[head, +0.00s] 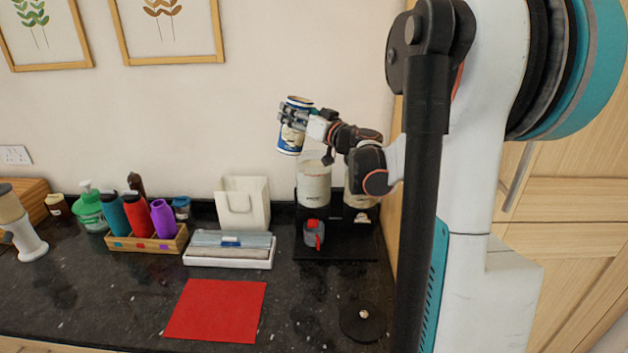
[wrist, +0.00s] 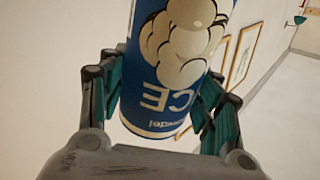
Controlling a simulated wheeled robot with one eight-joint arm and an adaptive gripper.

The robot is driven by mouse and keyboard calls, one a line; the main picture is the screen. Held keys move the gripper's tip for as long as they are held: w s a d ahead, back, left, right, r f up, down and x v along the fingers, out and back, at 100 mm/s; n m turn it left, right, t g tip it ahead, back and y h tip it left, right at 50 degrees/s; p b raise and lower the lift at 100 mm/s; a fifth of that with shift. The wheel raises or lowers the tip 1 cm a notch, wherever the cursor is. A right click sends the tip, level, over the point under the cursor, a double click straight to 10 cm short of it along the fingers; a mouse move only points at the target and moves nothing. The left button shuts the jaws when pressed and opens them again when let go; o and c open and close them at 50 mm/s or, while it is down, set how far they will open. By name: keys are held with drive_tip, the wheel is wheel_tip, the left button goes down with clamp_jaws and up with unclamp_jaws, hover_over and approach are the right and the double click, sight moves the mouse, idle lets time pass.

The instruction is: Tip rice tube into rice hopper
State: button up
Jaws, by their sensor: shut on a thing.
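A blue and white rice tube (head: 291,138) is held in the air in front of the wall, slightly tilted. In the wrist view the tube (wrist: 150,112) fills the middle, with its "CE" lettering upside down. My gripper (head: 297,114) is shut on the tube, and in the wrist view both fingers of my gripper (wrist: 158,100) press its sides. Two pale hoppers stand in a black stand: the left hopper (head: 314,186) lies below and right of the tube, and the right hopper (head: 360,200) is partly hidden by my arm. Their labels are too small to read.
A grey and red cup (head: 313,234) sits on the stand's black base (head: 345,246). A red mat (head: 216,310) and a round black lid (head: 362,321) lie in front.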

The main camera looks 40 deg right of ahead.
drive_tip(key=shift+d+n, duration=0.1)
drive_tip(key=shift+n, duration=0.2)
drive_tip(key=shift+s+d+f+n+g, duration=0.15)
drive_tip(key=shift+d+n, duration=0.1)
drive_tip(key=shift+n, duration=0.35)
drive_tip(key=shift+w+d+f+n+g, duration=0.1)
drive_tip(key=shift+d+n+g, duration=0.1)
drive_tip(key=shift+n, duration=0.4)
drive_tip(key=shift+s+a, duration=0.1)
